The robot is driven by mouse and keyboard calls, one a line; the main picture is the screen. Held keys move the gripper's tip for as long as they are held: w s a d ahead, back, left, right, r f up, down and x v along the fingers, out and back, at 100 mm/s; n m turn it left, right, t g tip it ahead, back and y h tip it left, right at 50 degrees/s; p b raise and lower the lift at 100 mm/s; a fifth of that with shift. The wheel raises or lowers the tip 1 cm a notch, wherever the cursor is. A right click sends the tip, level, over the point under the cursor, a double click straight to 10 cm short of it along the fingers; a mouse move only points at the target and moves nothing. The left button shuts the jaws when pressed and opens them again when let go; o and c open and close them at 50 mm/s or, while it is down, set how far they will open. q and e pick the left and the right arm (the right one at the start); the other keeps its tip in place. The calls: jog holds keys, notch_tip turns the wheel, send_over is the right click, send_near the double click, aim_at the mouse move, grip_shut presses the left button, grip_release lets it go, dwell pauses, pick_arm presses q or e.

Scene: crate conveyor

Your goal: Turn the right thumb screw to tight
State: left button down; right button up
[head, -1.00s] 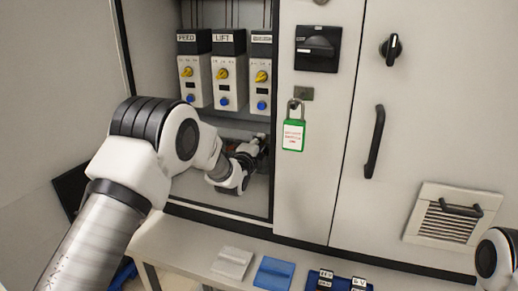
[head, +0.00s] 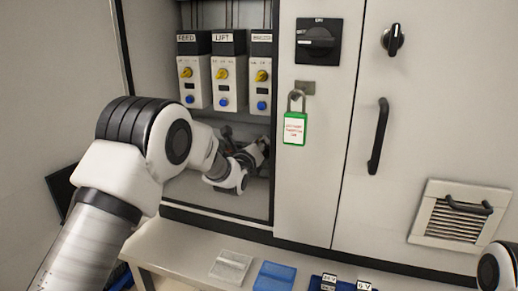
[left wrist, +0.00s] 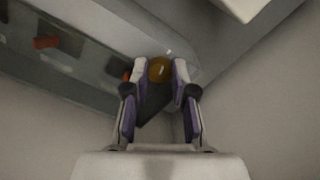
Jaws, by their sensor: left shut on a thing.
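My left gripper (head: 258,152) reaches into the open cabinet bay, below the row of drive modules. In the left wrist view the gripper (left wrist: 160,78) is shut, with a round brass-coloured thumb screw (left wrist: 159,68) between its fingertips. The screw sits near the end of a long grey, partly see-through cover (left wrist: 90,57). Any mark for tight or loose on it is not readable. In the head view my wrist and fingers hide the screw. Only a link of my right arm shows at the lower right edge; its gripper is out of the picture.
Drive modules (head: 227,82) with yellow knobs and blue buttons hang above my gripper. A green padlock (head: 295,129) hangs on the cabinet front. A black door handle (head: 378,136) and vent (head: 451,218) are further right. A shelf below carries a blue block (head: 274,276).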

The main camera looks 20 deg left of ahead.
pick_arm(q)
jog(key=shift+m+b, duration=0.5)
jog(key=shift+m, duration=1.4)
jog(key=c, duration=1)
grip_release()
jog(key=shift+o, duration=0.2)
jog(key=shift+s, duration=0.1)
jog(key=s, duration=1.1)
jog(key=shift+s+a, duration=0.2)
jog(key=shift+s, duration=0.2)
